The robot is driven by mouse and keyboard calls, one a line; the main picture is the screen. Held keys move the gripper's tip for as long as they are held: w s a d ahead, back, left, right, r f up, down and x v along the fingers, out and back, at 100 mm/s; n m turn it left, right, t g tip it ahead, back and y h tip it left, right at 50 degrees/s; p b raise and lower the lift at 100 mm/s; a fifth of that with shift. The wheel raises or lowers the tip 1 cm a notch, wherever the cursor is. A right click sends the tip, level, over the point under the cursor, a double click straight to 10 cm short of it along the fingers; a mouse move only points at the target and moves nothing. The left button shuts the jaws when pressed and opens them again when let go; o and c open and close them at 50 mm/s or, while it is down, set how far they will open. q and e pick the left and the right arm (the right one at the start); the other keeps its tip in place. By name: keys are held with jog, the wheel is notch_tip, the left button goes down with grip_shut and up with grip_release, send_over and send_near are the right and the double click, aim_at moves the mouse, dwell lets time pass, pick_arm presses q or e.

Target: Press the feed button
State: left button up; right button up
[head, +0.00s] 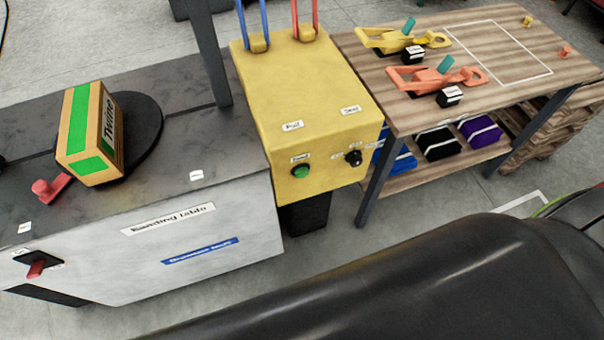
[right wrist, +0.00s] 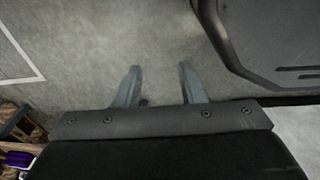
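In the head view a green round button (head: 301,172) sits on the front face of a yellow machine (head: 315,100). A small white label just above the button is too small to read surely. A black knob (head: 353,157) is on the same face to the right of the button. My right gripper (right wrist: 160,88) shows in the right wrist view with its two grey fingers apart and nothing between them, over bare floor. It is away from the button, which that view does not show. My left gripper is in neither view.
A grey banding table (head: 170,240) with a Twine box (head: 92,133), a red knob (head: 45,188) and a red switch (head: 37,267) stands left of the machine. A wooden workbench (head: 420,110) with orange and yellow tools stands right. Grey floor lies in front.

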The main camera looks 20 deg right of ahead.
grip_shut()
dwell(1.5)
